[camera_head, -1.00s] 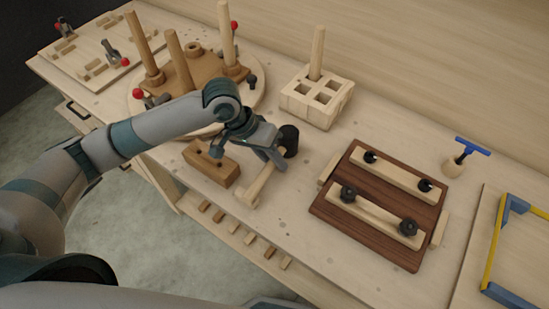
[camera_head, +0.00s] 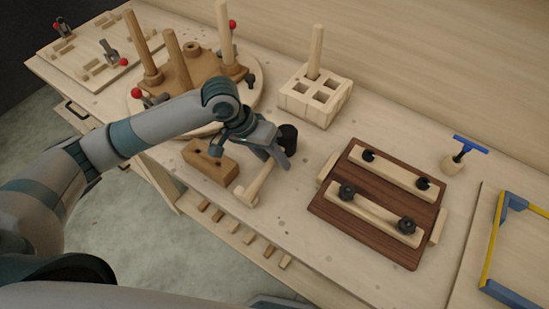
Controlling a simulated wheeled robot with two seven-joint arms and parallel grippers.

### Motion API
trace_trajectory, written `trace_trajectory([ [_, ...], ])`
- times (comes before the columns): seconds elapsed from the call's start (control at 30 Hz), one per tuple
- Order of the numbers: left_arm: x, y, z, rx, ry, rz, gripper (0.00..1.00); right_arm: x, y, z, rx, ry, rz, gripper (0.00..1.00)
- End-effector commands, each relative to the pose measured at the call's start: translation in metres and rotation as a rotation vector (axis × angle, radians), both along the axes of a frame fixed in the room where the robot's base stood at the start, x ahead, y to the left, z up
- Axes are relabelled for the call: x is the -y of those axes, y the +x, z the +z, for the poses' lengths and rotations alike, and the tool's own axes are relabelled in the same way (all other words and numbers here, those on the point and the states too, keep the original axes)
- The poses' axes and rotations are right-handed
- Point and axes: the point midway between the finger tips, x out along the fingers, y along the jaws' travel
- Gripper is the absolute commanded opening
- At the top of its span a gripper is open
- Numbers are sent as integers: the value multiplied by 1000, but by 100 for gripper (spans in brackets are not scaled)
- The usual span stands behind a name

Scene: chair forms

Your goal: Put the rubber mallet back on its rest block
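The rubber mallet has a black head (camera_head: 288,139) and a pale wooden handle (camera_head: 258,184) that points toward the table's front edge. My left gripper (camera_head: 277,157) is at the handle just below the head and appears shut on it. Its fingers partly hide the handle there. I cannot tell whether the mallet is clear of the tabletop. A brown wooden block (camera_head: 211,163) with dark holes in its top, apparently the rest block, sits empty just left of the mallet. My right gripper is not in view.
A round board with upright pegs (camera_head: 183,62) stands behind my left arm. A pale block with square holes (camera_head: 314,98) stands behind the mallet. A dark board with clamped strips (camera_head: 330,212) lies to the right. A blue-handled tool (camera_head: 471,146) is farther right.

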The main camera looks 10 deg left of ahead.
Motion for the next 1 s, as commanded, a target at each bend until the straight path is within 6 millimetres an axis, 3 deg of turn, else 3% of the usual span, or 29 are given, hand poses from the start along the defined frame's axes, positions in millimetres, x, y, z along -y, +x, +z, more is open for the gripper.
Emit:
trace_trajectory([
  [0.27, -4, -2, -6, -9, 12, 4, 40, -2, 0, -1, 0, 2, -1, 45],
  [0.47, -8, -2, 3, -7, 12, 2, 40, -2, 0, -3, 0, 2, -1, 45],
  [0.67, -17, -3, 27, -2, 8, 2, 40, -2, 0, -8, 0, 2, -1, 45],
  [1.0, -44, -9, 89, 4, 4, 1, 40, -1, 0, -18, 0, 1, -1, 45],
])
